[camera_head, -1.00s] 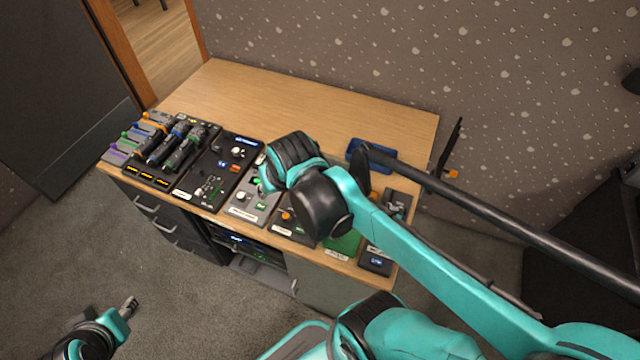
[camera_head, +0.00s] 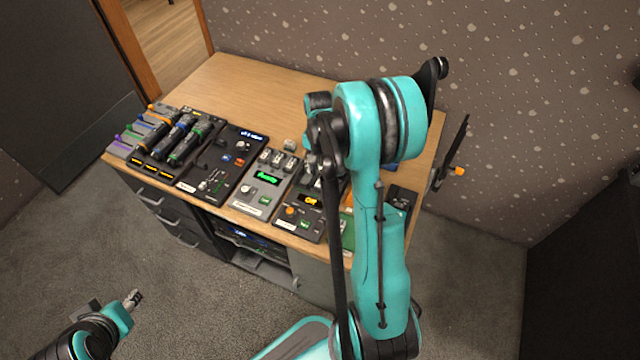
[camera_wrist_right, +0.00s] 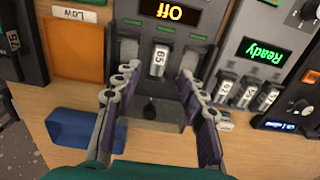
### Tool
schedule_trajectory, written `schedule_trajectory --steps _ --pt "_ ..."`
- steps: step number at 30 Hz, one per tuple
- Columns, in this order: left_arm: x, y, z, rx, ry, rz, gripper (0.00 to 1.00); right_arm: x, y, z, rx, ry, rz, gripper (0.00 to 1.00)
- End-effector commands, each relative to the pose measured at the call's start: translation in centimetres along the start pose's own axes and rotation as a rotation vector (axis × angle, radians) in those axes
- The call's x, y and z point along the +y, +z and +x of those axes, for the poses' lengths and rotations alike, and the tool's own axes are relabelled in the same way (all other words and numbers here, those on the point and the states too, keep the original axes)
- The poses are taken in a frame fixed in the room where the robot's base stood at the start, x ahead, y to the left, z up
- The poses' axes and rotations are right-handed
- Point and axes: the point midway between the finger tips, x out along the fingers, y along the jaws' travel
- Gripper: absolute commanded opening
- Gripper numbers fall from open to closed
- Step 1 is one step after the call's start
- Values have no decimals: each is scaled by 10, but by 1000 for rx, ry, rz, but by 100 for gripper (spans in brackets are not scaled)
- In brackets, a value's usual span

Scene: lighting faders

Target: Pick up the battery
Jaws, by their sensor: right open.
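A small grey battery marked 65 (camera_wrist_right: 160,62) stands in a slot of the dark panel reading Off (camera_wrist_right: 172,14). My right gripper (camera_wrist_right: 158,84) is open, with its fingertips on either side of that battery; I cannot tell whether they touch it. In the head view this battery is hidden by my right arm. Three similar batteries (camera_wrist_right: 246,92) sit in the neighbouring panel reading Ready (camera_wrist_right: 264,52), which also shows in the head view (camera_head: 262,190). My left gripper (camera_head: 132,299) is over the floor, away from the desk; its jaws are too small to read.
A blue tray (camera_wrist_right: 72,128) lies on the wooden desk (camera_head: 262,92). A fader panel (camera_head: 172,150) and a dark knob panel (camera_head: 220,165) fill the left side. An orange-screened panel (camera_wrist_right: 75,48) adjoins the Off panel. The desk's rear left is clear.

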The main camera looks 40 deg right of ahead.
Motion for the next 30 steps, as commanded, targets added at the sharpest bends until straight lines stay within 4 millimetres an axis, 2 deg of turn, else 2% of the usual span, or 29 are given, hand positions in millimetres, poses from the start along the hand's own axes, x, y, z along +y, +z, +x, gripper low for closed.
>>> schedule_trajectory --steps 5,12,20,24,25,30 --pt "0 6 8 0 0 0 41 0 -1 19 1 -1 -1 41" --pt "0 17 23 0 0 0 41 1 -2 55 1 -1 -2 41" --pt "0 16 22 0 0 0 41 1 -2 57 1 -1 -2 41" --pt "0 16 22 0 0 0 41 1 -2 57 1 -1 -3 4" --pt "0 16 22 0 0 0 41 1 -2 57 1 -1 -3 0" --pt "0 16 22 0 0 0 41 1 -2 57 1 -1 -3 0"
